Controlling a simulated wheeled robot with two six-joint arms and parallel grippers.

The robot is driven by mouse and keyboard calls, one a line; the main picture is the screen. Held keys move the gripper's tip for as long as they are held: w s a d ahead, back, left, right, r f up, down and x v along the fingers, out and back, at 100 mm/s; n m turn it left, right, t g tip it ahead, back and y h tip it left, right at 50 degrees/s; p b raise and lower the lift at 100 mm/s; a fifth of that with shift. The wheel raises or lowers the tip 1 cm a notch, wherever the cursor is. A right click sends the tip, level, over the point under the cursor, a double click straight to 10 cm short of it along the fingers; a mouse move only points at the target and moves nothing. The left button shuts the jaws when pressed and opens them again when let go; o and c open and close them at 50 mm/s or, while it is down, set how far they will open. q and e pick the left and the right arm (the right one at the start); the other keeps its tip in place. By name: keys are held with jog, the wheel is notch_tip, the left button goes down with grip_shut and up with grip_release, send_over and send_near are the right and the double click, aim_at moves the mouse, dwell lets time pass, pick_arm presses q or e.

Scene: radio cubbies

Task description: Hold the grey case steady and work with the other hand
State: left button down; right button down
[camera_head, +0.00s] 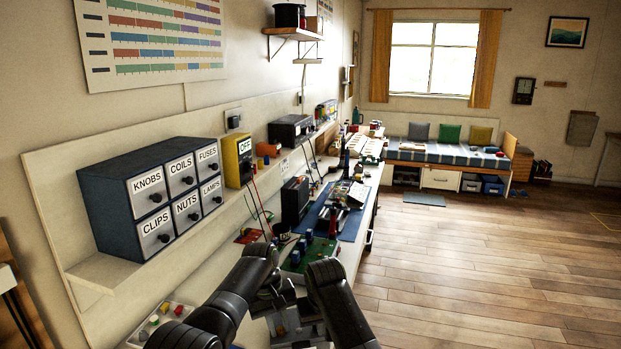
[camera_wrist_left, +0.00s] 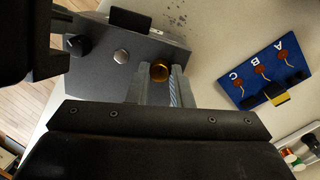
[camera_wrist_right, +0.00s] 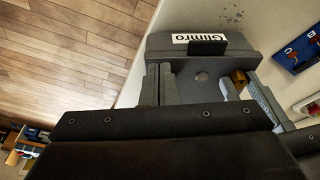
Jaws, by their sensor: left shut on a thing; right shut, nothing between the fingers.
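The grey case (camera_wrist_left: 100,62) lies on the pale bench top. In the left wrist view its face carries a black knob (camera_wrist_left: 77,45), a silver knob (camera_wrist_left: 121,57) and a gold knob (camera_wrist_left: 159,71). My left gripper (camera_wrist_left: 160,88) is shut with the gold knob between its fingers. In the right wrist view the case (camera_wrist_right: 225,63) shows a "Glimro" label (camera_wrist_right: 200,38). My right gripper (camera_wrist_right: 162,85) is shut and empty over the left part of the case; the black knob is hidden there. In the head view my arms largely hide the case.
A blue board (camera_wrist_left: 265,75) marked A, B, C lies beside the case. A tray (camera_wrist_left: 312,135) with small parts stands near it. Labelled drawers (camera_head: 150,195) and a yellow box (camera_head: 237,160) sit on the shelf at left. The wooden floor at right is clear.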

jog(key=shift+w+a, duration=0.1)
jog(key=shift+w, duration=0.15)
jog(key=shift+s+a, duration=0.15)
jog(key=shift+a, duration=0.6)
dwell(0.5)
jog(key=shift+f, duration=0.1)
jog(key=shift+s, duration=0.45)
notch_tip(320, 180, up, 6)
dwell(0.3)
notch_tip(320, 180, down, 6)
jog(key=d, duration=0.1)
jog(key=shift+w+d, duration=0.3)
dwell(0.6)
